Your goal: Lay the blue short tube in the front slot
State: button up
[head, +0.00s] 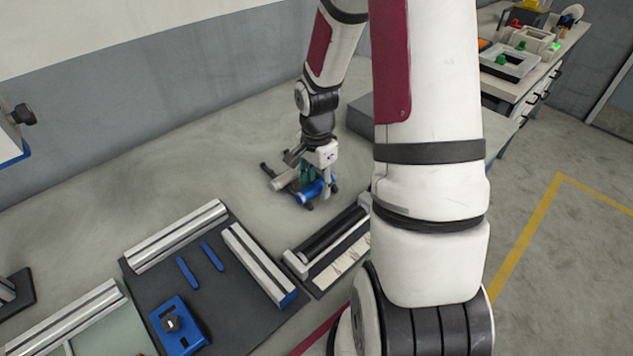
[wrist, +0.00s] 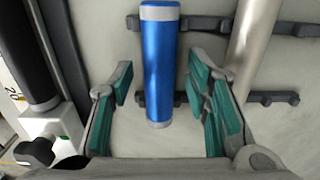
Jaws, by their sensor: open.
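The blue short tube (wrist: 160,62) has pale grey ends and lies across dark supports (wrist: 270,97) in the wrist view. It also shows as a small blue piece under my gripper in the head view (head: 316,190). My gripper (wrist: 160,88) is open, with its green-padded fingers on either side of the tube and a visible gap to each side. In the head view my gripper (head: 307,178) is low over the bench and partly hides the tube. I cannot tell which place is the front slot.
A silver tube (wrist: 255,45) lies close to the right finger. A device with a black roller (head: 330,236) stands nearby. A dark mat (head: 235,318) carries silver bars, blue sticks (head: 212,256) and a blue block (head: 178,325).

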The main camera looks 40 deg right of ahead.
aim_at(316, 184)
jog(key=shift+r, duration=0.1)
notch_tip(316, 184, up, 12)
jog(key=s+a+r+n+t+h, duration=0.1)
jog(key=s+a+r+n, duration=0.25)
jog(key=a+r, duration=0.2)
jog(key=s+a+r+n+t, duration=0.1)
jog(key=s+a+r+n, duration=0.1)
jog(key=a+r+n, duration=0.35)
jog(key=s+a+r+n+t+y, duration=0.1)
jog(key=s+a+r+n+t, duration=0.1)
jog(key=s+a+r+n, duration=0.2)
jog(key=s+a+n, duration=0.2)
jog(key=s+n, duration=0.2)
jog(key=s, duration=0.2)
jog(key=shift+s+a+r+n+t, duration=0.15)
jog(key=shift+a+r+n+t, duration=0.15)
jog(key=shift+a+r, duration=0.1)
